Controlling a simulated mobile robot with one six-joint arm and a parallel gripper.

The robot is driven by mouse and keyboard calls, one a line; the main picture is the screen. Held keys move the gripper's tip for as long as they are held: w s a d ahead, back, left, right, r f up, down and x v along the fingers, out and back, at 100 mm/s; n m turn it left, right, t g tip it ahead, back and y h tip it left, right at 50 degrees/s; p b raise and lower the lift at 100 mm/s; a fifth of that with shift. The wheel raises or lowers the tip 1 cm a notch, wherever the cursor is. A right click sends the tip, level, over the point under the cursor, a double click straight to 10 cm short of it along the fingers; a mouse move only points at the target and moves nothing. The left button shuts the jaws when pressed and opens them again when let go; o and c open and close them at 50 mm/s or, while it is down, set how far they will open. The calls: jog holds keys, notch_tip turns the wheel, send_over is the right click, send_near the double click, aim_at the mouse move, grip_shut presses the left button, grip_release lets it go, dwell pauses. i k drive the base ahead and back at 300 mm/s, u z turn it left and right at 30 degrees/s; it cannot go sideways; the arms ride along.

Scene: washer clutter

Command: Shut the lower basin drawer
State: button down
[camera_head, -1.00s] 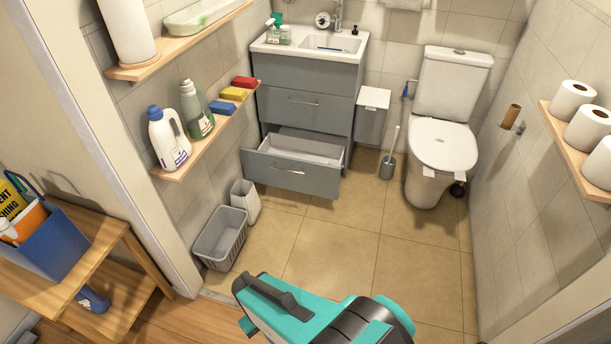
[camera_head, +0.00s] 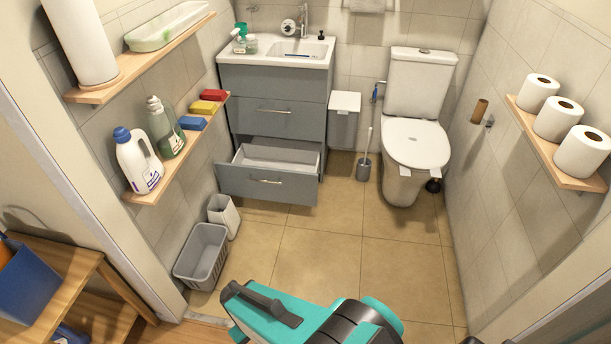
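The lower basin drawer (camera_head: 268,184) is pulled out of the grey basin cabinet (camera_head: 273,91), low near the floor. It has a grey front with a small metal handle, and its pale inside shows from above. The upper drawer (camera_head: 275,117) of the cabinet is shut. My teal and black arm shows at the bottom centre of the head view, well short of the drawer. My gripper is not in view.
A grey basket (camera_head: 203,256) and a small white bin (camera_head: 223,215) stand on the floor at left. The toilet (camera_head: 414,145) and toilet brush (camera_head: 364,166) stand right of the cabinet. Wall shelves (camera_head: 177,149) jut out on both sides. The middle tiled floor is clear.

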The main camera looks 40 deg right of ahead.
aim_at(257, 171)
jog(key=z, duration=0.2)
jog(key=i, duration=0.9)
jog(key=u, duration=0.3)
